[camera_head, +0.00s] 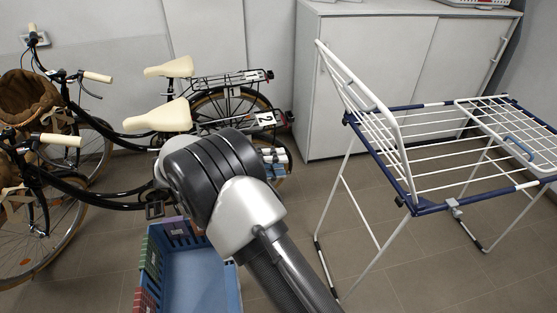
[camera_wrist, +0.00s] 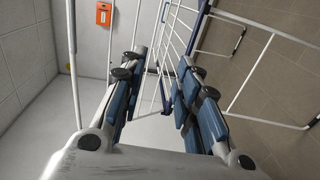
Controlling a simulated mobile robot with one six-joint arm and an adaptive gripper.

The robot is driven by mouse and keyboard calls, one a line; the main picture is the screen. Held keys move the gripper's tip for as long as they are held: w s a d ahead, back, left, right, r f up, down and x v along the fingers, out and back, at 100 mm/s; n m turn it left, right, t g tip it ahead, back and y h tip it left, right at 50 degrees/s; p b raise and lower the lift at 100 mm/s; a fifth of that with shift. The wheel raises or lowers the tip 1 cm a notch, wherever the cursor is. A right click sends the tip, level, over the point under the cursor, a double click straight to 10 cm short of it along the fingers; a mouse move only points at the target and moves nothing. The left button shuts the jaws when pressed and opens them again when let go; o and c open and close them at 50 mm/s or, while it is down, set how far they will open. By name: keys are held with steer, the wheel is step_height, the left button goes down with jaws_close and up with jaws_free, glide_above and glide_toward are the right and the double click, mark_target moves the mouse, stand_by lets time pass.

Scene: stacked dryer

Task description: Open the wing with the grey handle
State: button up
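The white and blue drying rack (camera_head: 433,207) stands at the right in the head view. Its left wing (camera_head: 357,88) is tilted steeply up. Its right wing (camera_head: 500,135) lies folded over the rack top and carries a blue-grey handle (camera_head: 518,148). White rack bars (camera_wrist: 178,30) show beyond the fingers. In the head view my arm hides most of the gripper, which is left of the rack.
Two bicycles (camera_head: 168,117) stand at the left. A blue crate (camera_head: 200,285) is on the floor below my arm. A grey cabinet (camera_head: 385,60) stands behind the rack. Open floor lies in front of the rack. An orange box (camera_wrist: 103,13) is on the wall.

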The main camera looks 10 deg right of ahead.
steer(key=shift+a, duration=0.1)
stand_by(0.4)
steer(key=a, duration=0.7)
steer(key=shift+s+a+r, duration=0.15)
steer(key=shift+a+r, duration=0.05)
steer(key=shift+r, duration=0.1)
